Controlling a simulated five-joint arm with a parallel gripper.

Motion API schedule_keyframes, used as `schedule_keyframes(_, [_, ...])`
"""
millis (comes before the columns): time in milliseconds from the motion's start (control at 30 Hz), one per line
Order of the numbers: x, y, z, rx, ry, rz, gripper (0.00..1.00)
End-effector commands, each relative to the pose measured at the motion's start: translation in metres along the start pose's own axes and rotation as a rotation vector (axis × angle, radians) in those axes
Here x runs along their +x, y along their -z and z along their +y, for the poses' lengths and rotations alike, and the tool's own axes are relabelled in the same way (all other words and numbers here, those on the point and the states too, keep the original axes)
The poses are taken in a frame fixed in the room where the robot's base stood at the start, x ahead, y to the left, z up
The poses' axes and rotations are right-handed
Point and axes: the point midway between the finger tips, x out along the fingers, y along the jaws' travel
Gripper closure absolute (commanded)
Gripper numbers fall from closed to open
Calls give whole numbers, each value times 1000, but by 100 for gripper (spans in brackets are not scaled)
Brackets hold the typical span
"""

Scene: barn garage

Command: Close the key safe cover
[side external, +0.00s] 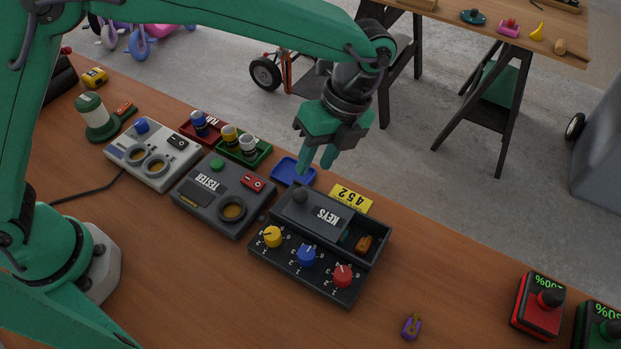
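The key safe (335,292) is a dark box on the bench with yellow, blue and red dials along its front. Its dark cover (318,208), marked KEYS with a round knob (300,195) at its left end, lies over the left and middle of the top compartment. The right end of the compartment is uncovered and shows an orange item (364,243) and something greenish. My gripper (316,168) points down above and behind the cover, near the blue tray in the picture. Its two fingers are apart with nothing visible between them, and it appears clear of the cover.
A yellow 452 card (350,199) lies behind the safe, and a blue tray (293,172) lies behind its left end. A dark tester box (222,196) stands close on the left. A small purple item (411,326) lies front right, with mostly clear bench around it.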

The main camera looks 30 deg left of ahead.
Motion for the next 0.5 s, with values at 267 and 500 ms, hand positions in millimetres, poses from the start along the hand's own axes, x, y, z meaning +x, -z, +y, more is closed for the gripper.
schedule_keyframes(267, [-3, 0, 0, 0, -1, 0, 66])
schedule_keyframes(500, [-3, 0, 0, 32, -2, -1, 66])
